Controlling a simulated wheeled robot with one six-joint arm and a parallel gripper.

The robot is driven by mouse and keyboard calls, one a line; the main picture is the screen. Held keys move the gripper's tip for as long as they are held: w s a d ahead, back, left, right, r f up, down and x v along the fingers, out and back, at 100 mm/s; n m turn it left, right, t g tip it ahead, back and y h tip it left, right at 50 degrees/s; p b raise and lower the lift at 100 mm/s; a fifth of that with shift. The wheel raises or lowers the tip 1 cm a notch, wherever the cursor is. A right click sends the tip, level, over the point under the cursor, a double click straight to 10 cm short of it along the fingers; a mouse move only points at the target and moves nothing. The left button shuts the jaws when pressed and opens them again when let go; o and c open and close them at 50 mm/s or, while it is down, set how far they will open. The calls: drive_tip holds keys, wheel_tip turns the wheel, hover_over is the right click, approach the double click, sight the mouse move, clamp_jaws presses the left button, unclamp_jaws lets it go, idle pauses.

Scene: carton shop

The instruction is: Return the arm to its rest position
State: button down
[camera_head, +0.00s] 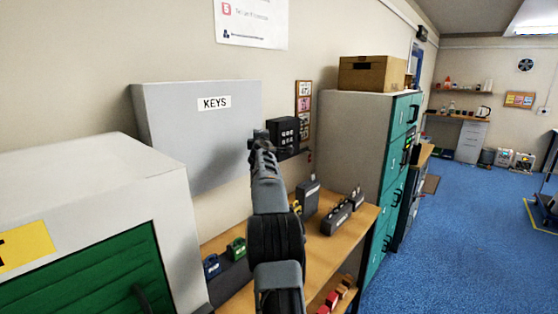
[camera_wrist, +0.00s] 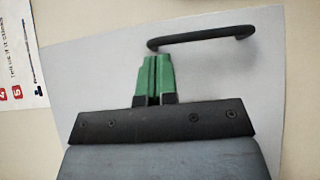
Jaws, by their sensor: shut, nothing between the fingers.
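My arm reaches up from the bottom middle of the head view. My gripper (camera_head: 259,134) is at its top end, in front of the right edge of the grey key cabinet (camera_head: 190,125) labelled KEYS. In the wrist view the green fingers (camera_wrist: 154,62) are together with nothing between them. A black bar handle (camera_wrist: 203,38) on a pale grey panel (camera_wrist: 105,65) lies just beyond the fingertips, and the fingers are not closed on it. The exact gap to the handle cannot be told.
A grey cabinet with a green shutter (camera_head: 85,270) stands close at left. A wooden bench (camera_head: 327,240) with padlocks and dark cases runs below my arm. A teal-drawer cabinet (camera_head: 350,135) bears a cardboard box (camera_head: 371,74). Blue floor (camera_head: 450,240) at right is mostly clear.

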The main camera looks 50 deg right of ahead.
drive_tip(key=s+d+b, duration=0.1)
drive_tip(key=s+b, duration=0.1)
drive_tip(key=s, duration=0.8)
drive_tip(key=shift+s+f, duration=0.25)
